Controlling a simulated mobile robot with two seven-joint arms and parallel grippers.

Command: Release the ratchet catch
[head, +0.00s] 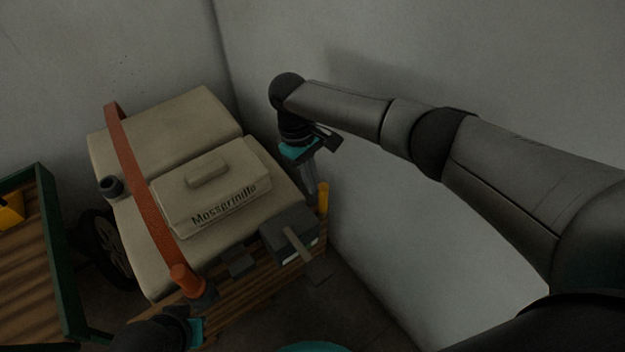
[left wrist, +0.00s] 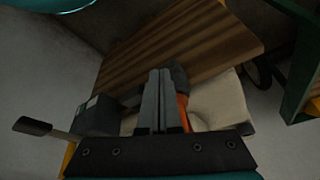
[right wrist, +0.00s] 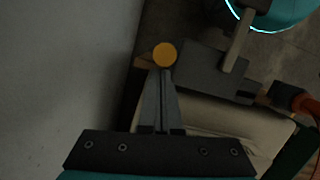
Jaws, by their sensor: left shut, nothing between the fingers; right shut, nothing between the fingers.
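The strap runs down to an orange grip on a dark fitting (head: 203,289) at the front edge. A dark grey box with a lever (head: 300,243) sits at the front right corner, with a yellow peg (head: 323,198) beside it. I cannot tell which part is the catch. My right gripper (head: 311,192) is shut and empty by the peg, whose round end (right wrist: 165,54) is just beyond its fingertips. My left gripper (left wrist: 160,72) is shut and empty near the orange grip (left wrist: 183,112).
Grey walls (head: 430,215) meet behind the load, close to my right arm. A green-edged wooden bed (head: 50,235) with a yellow item stands at the left. A dark wheel (head: 103,245) is beside the load. Wooden slats (head: 245,290) lie under the load's front.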

